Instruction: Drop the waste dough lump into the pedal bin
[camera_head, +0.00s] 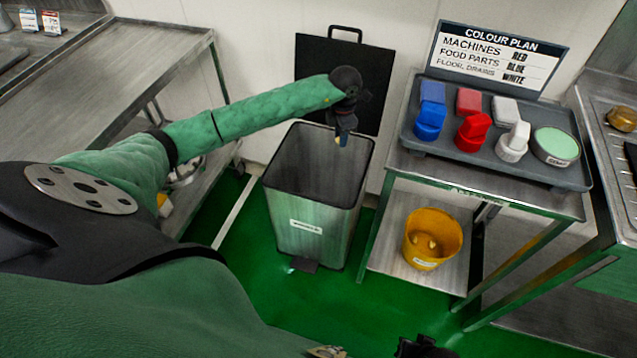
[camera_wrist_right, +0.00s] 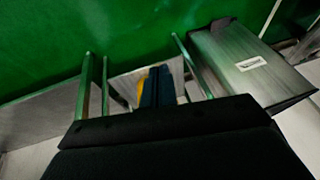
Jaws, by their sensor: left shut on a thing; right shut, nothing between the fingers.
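The pedal bin (camera_head: 305,235) is a tall steel box with its black lid raised (camera_head: 345,75) against the wall. My left gripper (camera_head: 342,138) is above the bin's opening, toward its far right side, pointing down. It is shut on a small pale lump, the waste dough lump (camera_head: 339,141), mostly hidden by the fingers. In the right wrist view the bin (camera_wrist_right: 250,62) shows at the upper right. My right gripper (camera_wrist_right: 160,88) is shut and empty, away from the bin; in the head view only a dark part of it shows at the bottom edge.
A steel stand (camera_head: 480,190) right of the bin holds a grey tray (camera_head: 545,178) with coloured brushes and a green-topped tub (camera_head: 556,146). A yellow bucket (camera_head: 432,238) is on its lower shelf. A steel table (camera_head: 120,65) is at left. Green floor is clear before the bin.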

